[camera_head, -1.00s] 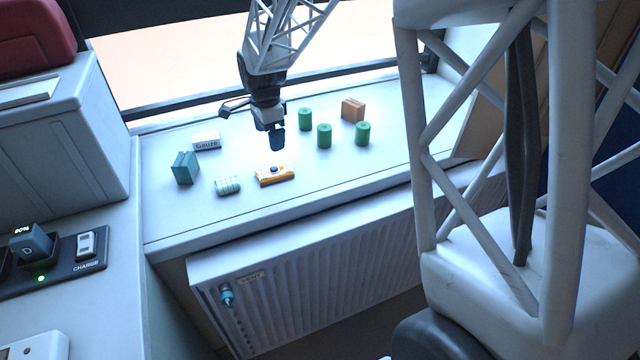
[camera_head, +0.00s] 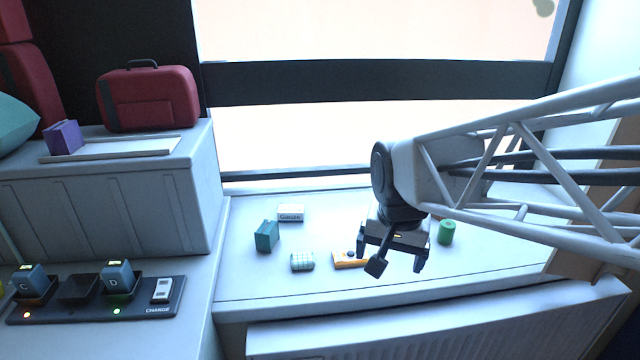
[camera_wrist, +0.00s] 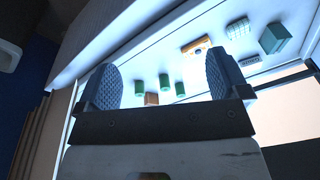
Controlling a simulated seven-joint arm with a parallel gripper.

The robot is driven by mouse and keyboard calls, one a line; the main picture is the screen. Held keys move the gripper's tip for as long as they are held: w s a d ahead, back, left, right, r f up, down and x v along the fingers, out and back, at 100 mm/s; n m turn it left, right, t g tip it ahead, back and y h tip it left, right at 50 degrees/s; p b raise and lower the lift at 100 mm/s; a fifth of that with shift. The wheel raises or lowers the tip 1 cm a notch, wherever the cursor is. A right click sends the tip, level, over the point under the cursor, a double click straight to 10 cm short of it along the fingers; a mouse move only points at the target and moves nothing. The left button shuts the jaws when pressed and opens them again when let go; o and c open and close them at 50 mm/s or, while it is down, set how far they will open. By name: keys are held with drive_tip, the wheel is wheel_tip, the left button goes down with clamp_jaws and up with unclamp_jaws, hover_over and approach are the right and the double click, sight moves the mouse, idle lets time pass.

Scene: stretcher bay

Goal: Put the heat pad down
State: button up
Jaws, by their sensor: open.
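A flat orange packet with a dark round spot (camera_head: 347,260), which looks like the heat pad, lies on the white window sill (camera_head: 262,287). It also shows in the wrist view (camera_wrist: 196,46). My gripper (camera_head: 398,264) is open, to the right of the packet in the head view and apart from it.
On the sill stand a teal box (camera_head: 267,236), a gauze box (camera_head: 290,213), a checked roll (camera_head: 302,261) and green cylinders (camera_head: 446,232). A brown box (camera_wrist: 152,99) shows in the wrist view. A charger strip (camera_head: 90,309) and red bag (camera_head: 148,100) are at left.

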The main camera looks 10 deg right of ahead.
drive_tip(key=s+n, duration=0.4)
drive_tip(key=s, duration=0.6)
drive_tip(key=shift+s+f+n+t, duration=0.3)
drive_tip(key=shift+n, duration=0.1)
